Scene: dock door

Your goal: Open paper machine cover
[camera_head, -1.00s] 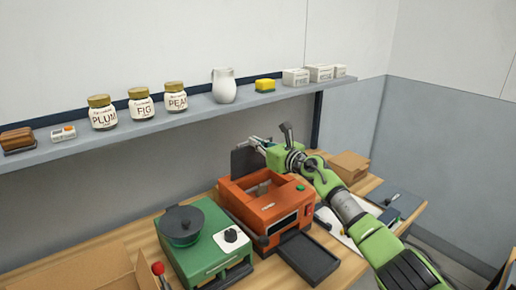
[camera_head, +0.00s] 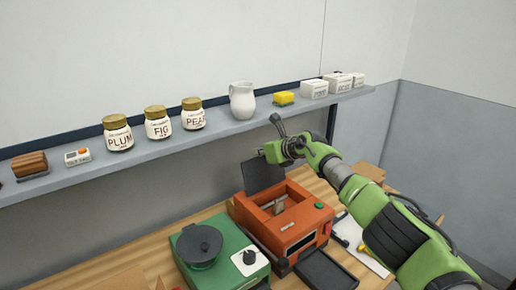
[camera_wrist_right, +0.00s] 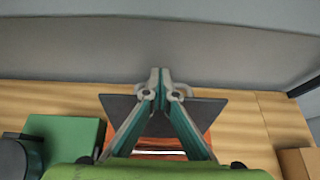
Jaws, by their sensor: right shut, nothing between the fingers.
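The orange paper machine (camera_head: 283,228) stands on the wooden bench with its top open. Its dark flat cover (camera_head: 262,176) stands raised at the back of the opening. The cover also shows in the right wrist view (camera_wrist_right: 211,112), beneath the fingers, with some orange body (camera_wrist_right: 158,143) below. My right gripper (camera_head: 266,151) is at the cover's upper edge, shut and empty. Its fingertips (camera_wrist_right: 160,78) meet in the right wrist view. I cannot tell whether they touch the cover. My left gripper is not in view.
A green machine (camera_head: 222,257) stands left of the orange one. A dark tray (camera_head: 325,272) juts from the orange machine's front. The shelf (camera_head: 150,152) above holds several jars, a white jug (camera_head: 242,101) and small boxes. A cardboard box (camera_head: 368,172) sits at the right.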

